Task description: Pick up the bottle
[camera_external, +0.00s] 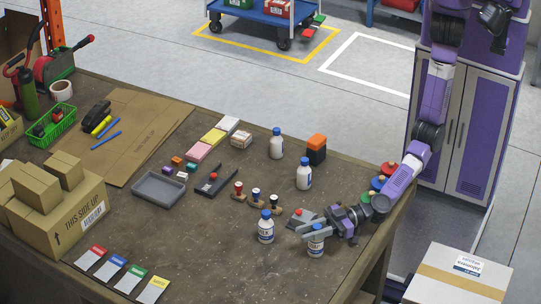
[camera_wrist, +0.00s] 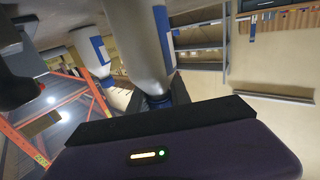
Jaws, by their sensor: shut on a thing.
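A white bottle (camera_external: 316,246) with a dark blue label stands upright, or nearly so, by the front right edge of the table. My gripper (camera_external: 317,231) is around its top from the right, with its grey fingers at cap height. In the wrist view, the bottle (camera_wrist: 140,38) appears upside down, and my gripper (camera_wrist: 158,99) is shut on its blue cap and neck. The fingers hide part of the cap. I cannot tell whether the base touches the table.
A similar bottle (camera_external: 265,228) stands just left. Two more bottles (camera_external: 304,176) (camera_external: 276,145) stand farther back. An orange-and-black box (camera_external: 316,150) stands behind. Bare table lies in front.

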